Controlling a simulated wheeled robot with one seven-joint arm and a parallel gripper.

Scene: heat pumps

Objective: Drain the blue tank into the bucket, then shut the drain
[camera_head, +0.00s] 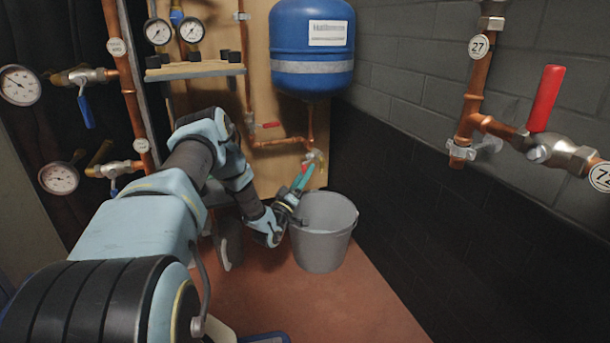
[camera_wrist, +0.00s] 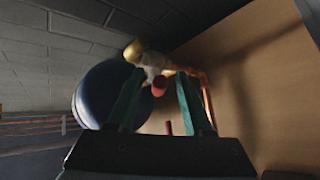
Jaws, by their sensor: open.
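The blue tank (camera_head: 312,45) hangs on the wooden panel, with a copper pipe running down from it. It shows dark and round in the wrist view (camera_wrist: 98,90). A small drain tap (camera_head: 314,157) sits at the pipe's lower end, above the bucket. In the wrist view the tap (camera_wrist: 140,52) has a brass end, and a red part (camera_wrist: 159,87) lies between my fingers as seen there. My gripper (camera_head: 303,174) is open, its teal fingers (camera_wrist: 160,95) pointing up close to the tap; I cannot tell whether they touch. The grey bucket (camera_head: 322,250) stands upright on the floor under the tap.
A small red handle (camera_head: 271,125) is on the panel left of the tap. A copper pipe with a red-lever valve (camera_head: 545,98) is on the right wall. Gauges (camera_head: 172,31) and a blue-lever valve (camera_head: 86,108) are at left. The red-brown floor (camera_head: 335,305) in front is clear.

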